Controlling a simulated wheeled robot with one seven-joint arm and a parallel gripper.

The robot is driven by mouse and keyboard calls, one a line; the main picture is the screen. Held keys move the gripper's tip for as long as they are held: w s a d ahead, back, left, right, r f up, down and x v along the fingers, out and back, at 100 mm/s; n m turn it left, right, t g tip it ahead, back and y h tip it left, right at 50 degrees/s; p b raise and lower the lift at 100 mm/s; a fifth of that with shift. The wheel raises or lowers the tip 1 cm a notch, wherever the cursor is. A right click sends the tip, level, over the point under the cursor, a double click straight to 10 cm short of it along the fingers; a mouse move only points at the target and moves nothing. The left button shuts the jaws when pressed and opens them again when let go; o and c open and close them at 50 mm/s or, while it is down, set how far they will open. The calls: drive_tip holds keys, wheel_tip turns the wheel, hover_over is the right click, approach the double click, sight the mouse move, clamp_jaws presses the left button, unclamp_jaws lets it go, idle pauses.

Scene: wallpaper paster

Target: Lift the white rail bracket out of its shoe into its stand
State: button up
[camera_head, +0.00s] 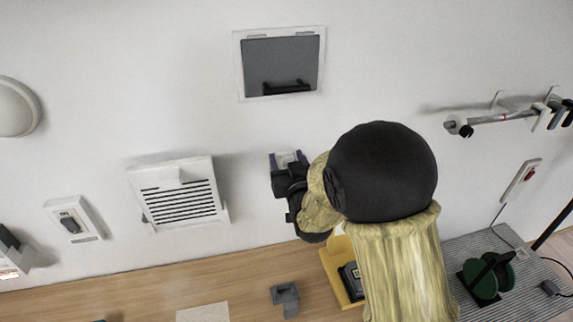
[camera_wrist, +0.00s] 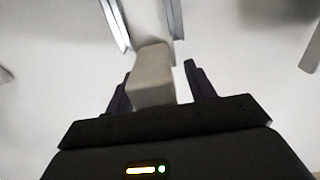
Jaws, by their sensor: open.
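The white rail bracket (camera_wrist: 152,76) is a pale block between my two dark fingers in the wrist view. My gripper (camera_wrist: 158,84) is open around it, with a visible gap at the right finger; contact on the left is unclear. Two silvery edges, perhaps of the shoe (camera_wrist: 116,24), flank its far end. A grey notched block (camera_head: 285,298) on the table may be the stand.
A louvred vent (camera_head: 178,194) is on the wall to the left, and a framed recess (camera_head: 281,64) above. A rail with hooks (camera_head: 495,119) is at right. A yellow tray (camera_head: 338,272) is under my arm. A pale sheet (camera_head: 203,312) lies on the wooden table.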

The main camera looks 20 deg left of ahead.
idle(0.4)
drive_tip(key=c, duration=0.8)
drive_tip(key=shift+c, duration=0.2)
drive_tip(key=shift+r, duration=0.1)
wheel_tip(320, 180, up, 10)
drive_tip(key=shift+f+b, duration=0.1)
drive_tip(key=shift+b, duration=0.9)
